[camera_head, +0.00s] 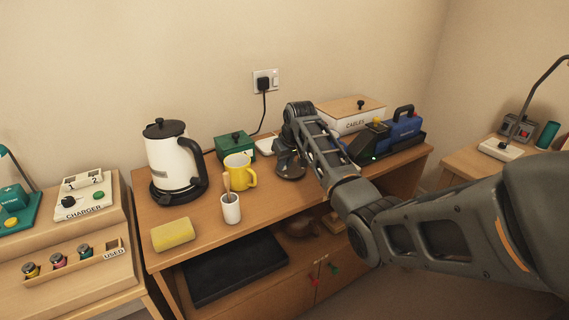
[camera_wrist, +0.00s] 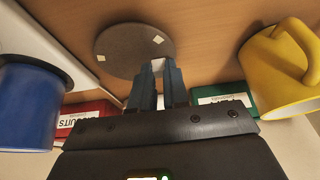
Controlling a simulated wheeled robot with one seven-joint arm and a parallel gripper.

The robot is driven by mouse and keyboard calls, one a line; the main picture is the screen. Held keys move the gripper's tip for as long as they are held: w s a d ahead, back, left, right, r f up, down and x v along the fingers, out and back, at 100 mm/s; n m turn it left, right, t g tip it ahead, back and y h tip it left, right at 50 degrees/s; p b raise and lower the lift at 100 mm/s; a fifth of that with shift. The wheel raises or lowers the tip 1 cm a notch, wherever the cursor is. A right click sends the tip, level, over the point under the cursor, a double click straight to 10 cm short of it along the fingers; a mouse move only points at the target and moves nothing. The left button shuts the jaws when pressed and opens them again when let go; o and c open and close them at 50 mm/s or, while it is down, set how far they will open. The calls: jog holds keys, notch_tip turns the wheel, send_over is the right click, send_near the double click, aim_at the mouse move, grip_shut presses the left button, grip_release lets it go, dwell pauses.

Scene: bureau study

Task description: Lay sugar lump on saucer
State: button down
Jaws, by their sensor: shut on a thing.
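A grey round saucer (camera_head: 291,174) lies on the wooden bureau top, beneath my gripper in the head view. In the wrist view, the saucer (camera_wrist: 122,38) is just beyond my fingertips, with one small white lump (camera_wrist: 101,58) near its edge and another (camera_wrist: 158,40) near its right side. My gripper (camera_wrist: 158,72) is shut on a white sugar lump (camera_wrist: 158,65), which shows between the fingertips near the saucer's rim. I cannot tell whether the held lump touches the saucer. In the head view, my gripper (camera_head: 287,160) hides part of the saucer, and the held lump cannot be made out.
A yellow mug (camera_head: 239,172) and a white cup with a stick (camera_head: 231,208) stand left of the saucer. A kettle (camera_head: 173,160) and green box (camera_head: 234,145) stand farther left. The wrist view shows a blue vessel (camera_wrist: 28,105) and red box (camera_wrist: 88,115) close by.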

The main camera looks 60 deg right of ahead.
jog(key=shift+f, duration=0.35)
jog(key=c, duration=1.1)
grip_release()
jog(key=shift+f, duration=0.1)
jog(key=v, duration=1.2)
